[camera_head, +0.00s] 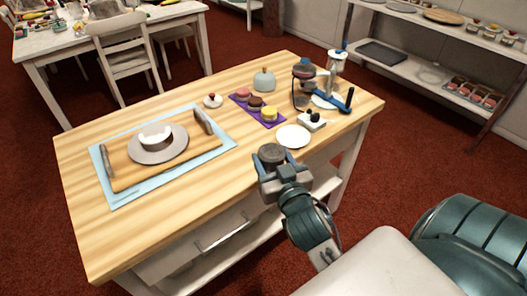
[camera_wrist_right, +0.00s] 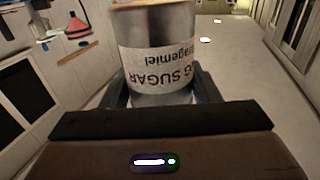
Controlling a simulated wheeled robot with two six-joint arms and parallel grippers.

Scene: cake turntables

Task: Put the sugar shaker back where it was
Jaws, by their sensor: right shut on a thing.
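The sugar shaker (camera_wrist_right: 163,62) is a cylinder with a white label reading SUGAR, seen upside down in the right wrist view. In the head view its dark round top (camera_head: 271,153) shows between the fingers of my right gripper (camera_head: 271,163). My right gripper is shut on the shaker and holds it by the near long edge of the wooden table (camera_head: 200,225). I cannot tell its exact height. Most of its body is hidden by the gripper in the head view. My left gripper is not in view.
A white plate (camera_head: 293,136) lies close behind the shaker. A small block with dark knobs (camera_head: 312,121), a purple mat (camera_head: 236,97) with cakes and a glass-and-blue apparatus (camera_head: 336,66) stand beyond. A board (camera_head: 120,182) with a turntable (camera_head: 160,154) lies left. Bare wood lies between.

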